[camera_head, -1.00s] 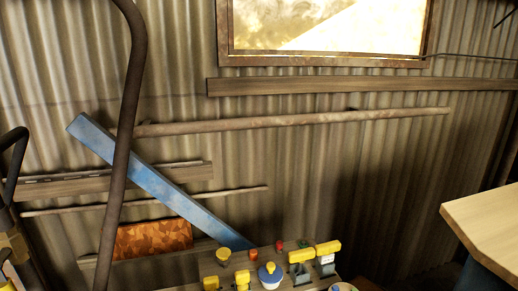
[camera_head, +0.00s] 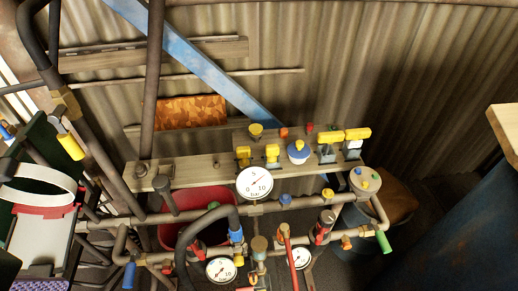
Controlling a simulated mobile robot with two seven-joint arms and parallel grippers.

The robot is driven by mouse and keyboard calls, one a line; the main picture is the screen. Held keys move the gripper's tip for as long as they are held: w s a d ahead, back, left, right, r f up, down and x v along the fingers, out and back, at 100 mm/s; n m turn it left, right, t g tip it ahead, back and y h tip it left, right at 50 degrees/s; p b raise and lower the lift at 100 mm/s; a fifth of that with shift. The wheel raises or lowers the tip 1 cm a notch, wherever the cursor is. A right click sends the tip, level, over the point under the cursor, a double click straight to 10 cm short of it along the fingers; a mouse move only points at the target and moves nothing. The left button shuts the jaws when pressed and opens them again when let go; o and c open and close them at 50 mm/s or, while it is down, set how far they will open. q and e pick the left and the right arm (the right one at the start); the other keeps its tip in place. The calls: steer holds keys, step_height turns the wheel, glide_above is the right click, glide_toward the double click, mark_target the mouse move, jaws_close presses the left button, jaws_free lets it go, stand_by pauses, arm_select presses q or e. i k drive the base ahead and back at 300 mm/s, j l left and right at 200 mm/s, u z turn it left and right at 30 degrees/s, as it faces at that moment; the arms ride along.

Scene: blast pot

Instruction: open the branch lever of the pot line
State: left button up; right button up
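The pot line is a run of brown pipes (camera_head: 250,208) low in the view, with several coloured handles on it. A yellow-handled lever (camera_head: 70,146) sits on the pipe at the left. A blue handle (camera_head: 129,275) hangs at the lower left, and another blue handle (camera_head: 236,236) is near the middle. A long red lever (camera_head: 289,255) and a green handle (camera_head: 383,242) are further right. I cannot tell which of these is the branch lever. Neither of my grippers is in view.
A white gauge (camera_head: 255,184) stands at a wooden board (camera_head: 190,172) carrying yellow-capped fittings. A red bucket (camera_head: 197,200) is behind the pipes. A dark green frame with a white ring (camera_head: 38,178) stands at left. A wooden tabletop (camera_head: 506,125) edges in at right.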

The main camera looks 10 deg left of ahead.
mark_target(128, 283)
steer(key=j+u, duration=0.1)
steer(key=u, duration=1.45)
steer(key=k+j, duration=0.05)
steer(key=j, duration=0.05)
